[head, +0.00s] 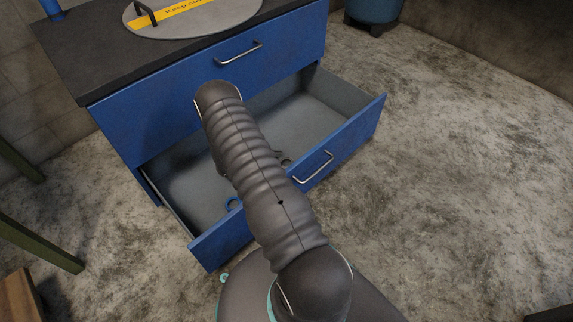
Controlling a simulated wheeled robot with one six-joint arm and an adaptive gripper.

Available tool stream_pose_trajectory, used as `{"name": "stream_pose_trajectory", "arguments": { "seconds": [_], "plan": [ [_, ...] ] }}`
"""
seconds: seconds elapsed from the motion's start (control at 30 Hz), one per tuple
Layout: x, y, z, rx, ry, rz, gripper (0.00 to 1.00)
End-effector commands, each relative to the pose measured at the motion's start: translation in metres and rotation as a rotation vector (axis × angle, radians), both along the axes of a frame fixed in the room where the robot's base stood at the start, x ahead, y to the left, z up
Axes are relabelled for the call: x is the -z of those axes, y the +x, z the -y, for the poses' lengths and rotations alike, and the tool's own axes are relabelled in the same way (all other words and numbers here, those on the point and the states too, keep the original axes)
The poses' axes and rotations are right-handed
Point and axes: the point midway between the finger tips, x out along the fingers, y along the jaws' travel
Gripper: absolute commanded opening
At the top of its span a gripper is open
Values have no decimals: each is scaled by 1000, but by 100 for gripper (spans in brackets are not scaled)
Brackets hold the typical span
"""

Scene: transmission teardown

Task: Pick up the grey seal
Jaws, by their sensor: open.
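I cannot make out the grey seal for certain. My arm rises from the bottom of the head view and crosses over the drawer. It hides the middle of the drawer floor. My gripper does not show clearly; it is hidden behind the arm.
The blue cabinet (215,85) has a closed upper drawer with a metal handle (238,53). A round grey plate with a yellow label (190,22) lies on its dark top. A green-legged stand (45,245) is at left.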

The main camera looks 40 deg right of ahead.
Motion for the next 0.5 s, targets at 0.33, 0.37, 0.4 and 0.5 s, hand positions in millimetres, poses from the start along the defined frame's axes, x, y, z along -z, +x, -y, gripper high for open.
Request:
{"name": "stream_pose_trajectory", "arguments": {
  "seconds": [0.33, 0.37, 0.4, 0.5],
  "plan": [
    [0, 0, 0, 0, 0, 0, 29],
    [0, 0, 0, 0, 0, 0, 29],
    [0, 0, 0, 0, 0, 0, 29],
    [0, 0, 0, 0, 0, 0, 29]
  ]
}}
